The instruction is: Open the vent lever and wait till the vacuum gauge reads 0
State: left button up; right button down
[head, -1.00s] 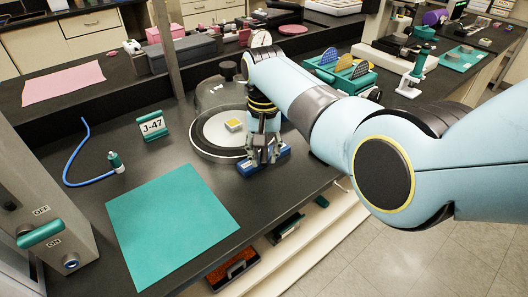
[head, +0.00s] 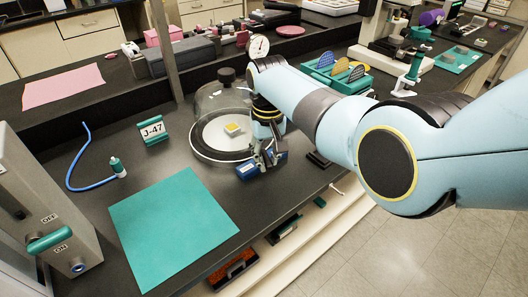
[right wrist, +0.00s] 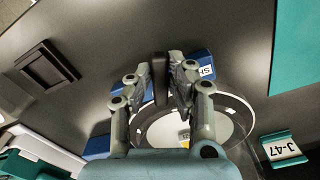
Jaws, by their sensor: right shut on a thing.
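My right gripper (head: 268,158) is at the front right of the clear bell jar (head: 208,100), by a blue labelled block (head: 247,171). In the right wrist view its fingers (right wrist: 160,68) are shut on a dark upright bar (right wrist: 160,80). The fingers hide part of the bar. I cannot tell for certain that it is the vent lever. The blue block's label (right wrist: 206,71) shows beside the fingers. A round white gauge (head: 258,46) with a dark needle stands behind the jar; its numbers are too small to read. My left gripper is not in view.
A grey box (head: 40,200) with a teal ON/OFF handle (head: 48,241) stands at the left. A teal mat (head: 172,228), a J-47 sign (head: 152,131) and a blue hose (head: 80,160) lie nearby. A teal rack (head: 335,77) is behind my right arm.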

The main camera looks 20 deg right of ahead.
jog(key=n, duration=0.1)
jog(key=d+n+p, duration=0.1)
jog(key=n, duration=0.1)
jog(key=shift+w+r, duration=0.1)
jog(key=n, duration=0.1)
jog(key=d+n, duration=0.1)
jog(key=shift+w+n, duration=0.15)
jog(key=shift+n, duration=0.15)
jog(key=n, duration=0.3)
jog(key=shift+w+d+n, duration=0.3)
jog(key=shift+w+d, duration=0.05)
jog(key=shift+d, duration=0.05)
jog(key=shift+w+d+n, duration=0.2)
jog(key=shift+w+n, duration=0.05)
jog(key=shift+n, duration=0.55)
jog(key=shift+w+d+n, duration=0.15)
jog(key=shift+w+n, duration=0.05)
jog(key=shift+n, duration=0.6)
jog(key=c, duration=1.2)
grip_release()
jog(key=shift+c, duration=0.2)
notch_tip(320, 180, up, 12)
